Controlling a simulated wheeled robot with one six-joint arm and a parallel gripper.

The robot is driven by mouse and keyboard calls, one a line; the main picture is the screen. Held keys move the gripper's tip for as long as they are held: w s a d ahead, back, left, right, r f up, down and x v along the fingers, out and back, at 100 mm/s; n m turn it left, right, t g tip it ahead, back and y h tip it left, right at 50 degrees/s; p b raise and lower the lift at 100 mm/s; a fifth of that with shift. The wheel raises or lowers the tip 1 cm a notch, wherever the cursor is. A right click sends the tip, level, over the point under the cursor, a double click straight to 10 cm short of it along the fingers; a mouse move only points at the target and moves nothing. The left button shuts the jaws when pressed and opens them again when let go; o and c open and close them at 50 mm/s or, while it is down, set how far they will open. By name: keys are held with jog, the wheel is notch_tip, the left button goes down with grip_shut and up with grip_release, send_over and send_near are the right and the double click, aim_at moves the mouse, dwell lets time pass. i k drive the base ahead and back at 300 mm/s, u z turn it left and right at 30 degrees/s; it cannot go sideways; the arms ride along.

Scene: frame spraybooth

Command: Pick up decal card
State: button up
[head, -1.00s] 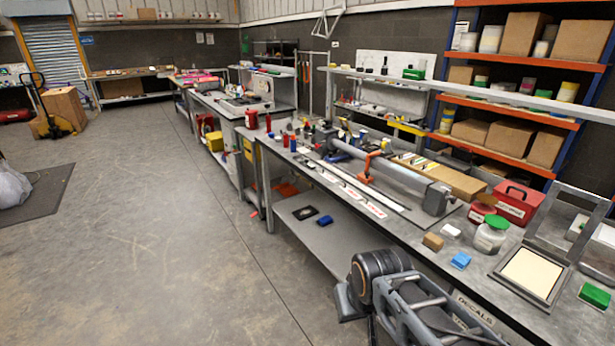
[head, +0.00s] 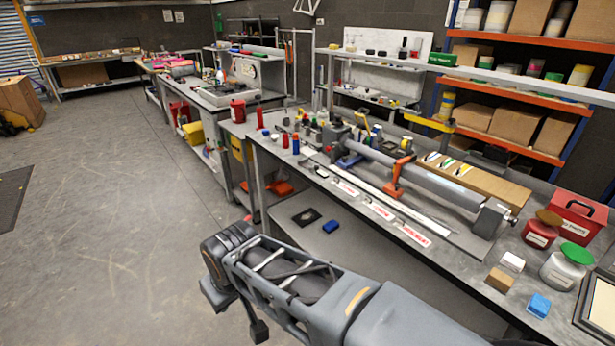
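Three white cards with red print lie in a row along the front of the long grey bench: a left card (head: 347,188), a middle card (head: 380,210) and a right card (head: 413,235). Three smaller white cards with coloured stripes, black (head: 432,157), green (head: 446,164) and yellow (head: 462,171), lie on a flat brown board (head: 490,186) behind the grey tube. I cannot tell which of these is the decal card. My arm crosses the bottom of the head view in front of the bench. My gripper cannot be made out.
A grey tube (head: 440,190) with an orange clamp (head: 397,176) lies along the bench (head: 470,270). Red tub (head: 541,233), green-lidded jar (head: 566,265), blue block (head: 538,305) and tan block (head: 499,281) stand at right.

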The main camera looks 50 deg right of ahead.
aim_at(336, 182)
jog(key=z, duration=0.25)
jog(key=i, duration=1)
jog(key=z, duration=1.05)
jog(key=i, duration=0.6)
jog(key=z, duration=0.45)
